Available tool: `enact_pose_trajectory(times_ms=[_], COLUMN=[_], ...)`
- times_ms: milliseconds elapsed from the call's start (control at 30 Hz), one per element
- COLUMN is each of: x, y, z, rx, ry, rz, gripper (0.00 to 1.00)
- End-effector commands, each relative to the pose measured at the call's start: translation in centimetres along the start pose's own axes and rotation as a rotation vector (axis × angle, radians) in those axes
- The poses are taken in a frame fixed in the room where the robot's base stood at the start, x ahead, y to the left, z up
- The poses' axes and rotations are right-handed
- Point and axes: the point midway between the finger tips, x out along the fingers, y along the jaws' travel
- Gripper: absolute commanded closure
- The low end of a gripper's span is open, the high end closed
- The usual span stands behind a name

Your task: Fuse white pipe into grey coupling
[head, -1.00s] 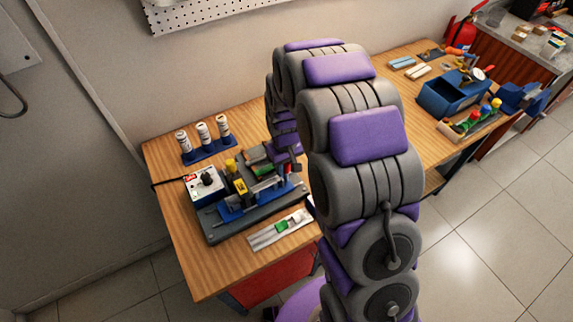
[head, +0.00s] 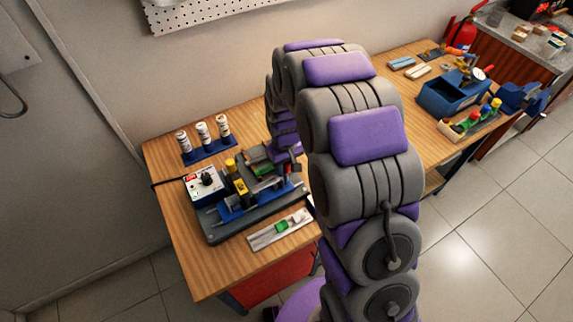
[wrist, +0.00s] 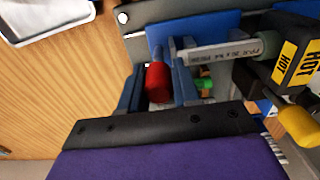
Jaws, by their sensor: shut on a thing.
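The white pipe (wrist: 222,50), printed with dark lettering, lies across the upper middle of the wrist view. The handle is on a rod by the blue machine bed (wrist: 205,25). In the head view the fusion machine (head: 250,195) stands on the bench, and my arm hides my gripper.
A white control box (head: 203,185) sits at the machine's left. A blue rack of white bottles (head: 208,150) stands behind. A tray with green and white pieces (head: 280,229) lies in front. A blue bin (head: 453,92) is at the far right. Bare wood shows at the bench's left.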

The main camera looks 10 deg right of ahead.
Motion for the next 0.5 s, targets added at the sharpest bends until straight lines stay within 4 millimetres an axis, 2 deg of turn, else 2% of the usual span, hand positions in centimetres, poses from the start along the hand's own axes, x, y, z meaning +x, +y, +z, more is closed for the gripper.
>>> enact_pose_trajectory(times_ms=[33, 333, 500], x=[0.33, 0.31, 0.29], y=[-0.33, -0.32, 0.20], z=[0.48, 0.47, 0.46], rx=[0.002, 0.002, 0.003], ry=[-0.016, -0.016, -0.016], rz=[-0.007, -0.007, -0.007], gripper=[0.85, 0.85, 0.87])
